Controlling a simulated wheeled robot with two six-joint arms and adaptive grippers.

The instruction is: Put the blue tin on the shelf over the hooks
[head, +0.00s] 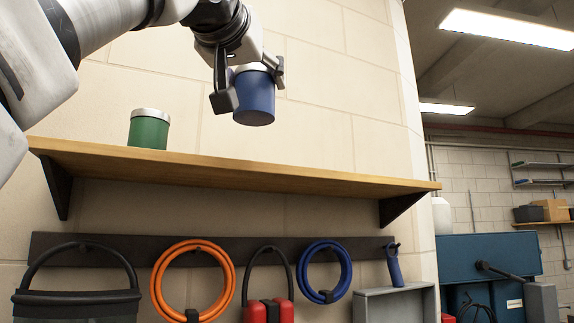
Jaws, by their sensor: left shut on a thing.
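The blue tin (255,98) is in the upper middle of the head view, upright or nearly so, with a pale lid partly hidden by my gripper. My left gripper (250,88) comes from above and is shut on the blue tin, one finger on each side. The tin appears above the wooden shelf (290,178), with wall showing between its base and the board. The hooks are on a dark rail (225,246) below the shelf. My right gripper is not in view.
A green tin (149,130) with a pale lid stands on the shelf's left part. The shelf to its right is bare. Below hang a black-handled bag (78,305), an orange coil (160,283), a red-and-black tool (268,311) and a blue coil (308,284). Brackets support the shelf.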

